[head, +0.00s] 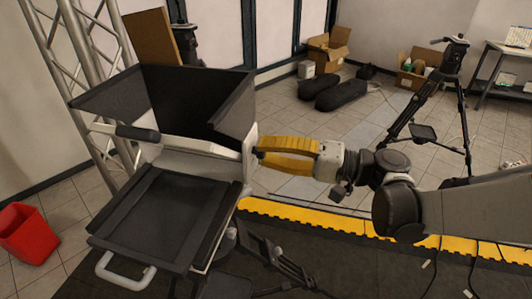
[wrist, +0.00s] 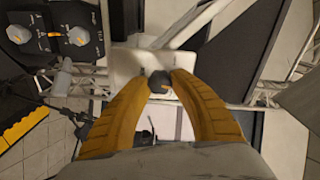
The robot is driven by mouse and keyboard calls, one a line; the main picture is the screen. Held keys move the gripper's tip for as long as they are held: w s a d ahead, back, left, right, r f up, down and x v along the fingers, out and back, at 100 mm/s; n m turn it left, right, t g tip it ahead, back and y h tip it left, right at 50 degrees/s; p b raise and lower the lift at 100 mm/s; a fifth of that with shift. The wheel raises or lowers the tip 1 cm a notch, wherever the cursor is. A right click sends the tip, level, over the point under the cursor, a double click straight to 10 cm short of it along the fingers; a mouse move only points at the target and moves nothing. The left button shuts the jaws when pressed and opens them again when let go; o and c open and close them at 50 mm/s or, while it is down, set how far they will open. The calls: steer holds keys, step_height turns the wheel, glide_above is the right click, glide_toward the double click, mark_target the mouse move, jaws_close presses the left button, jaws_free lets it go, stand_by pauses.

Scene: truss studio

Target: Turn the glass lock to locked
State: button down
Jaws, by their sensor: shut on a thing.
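The device with a dark hood (head: 185,95) stands at the left in the head view, with a white frame and a black flat panel (head: 160,218) below. My gripper (head: 262,148) reaches its right side from the right. In the wrist view, a small dark knob (wrist: 159,82) with an orange mark sits on a white block (wrist: 125,65). I take this knob to be the glass lock. The yellow fingertips of my gripper (wrist: 160,78) are closed around it, one on each side. In the head view the knob is hidden by the fingers. I cannot read any lock marking.
A metal truss (head: 85,60) stands behind the device. A red bin (head: 30,232) is at the left, a tripod (head: 435,95) at the right. Yellow edging (head: 330,220) crosses the floor.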

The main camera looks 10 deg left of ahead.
steer(key=m, duration=0.6)
steer(key=shift+b, duration=0.4)
steer(key=shift+m, duration=0.4)
steer(key=c, duration=1.1)
jaws_free()
steer(key=shift+d, duration=0.1)
steer(key=d, duration=0.8)
steer(key=s+d, duration=0.1)
steer(key=d, duration=0.2)
steer(key=shift+d, duration=0.4)
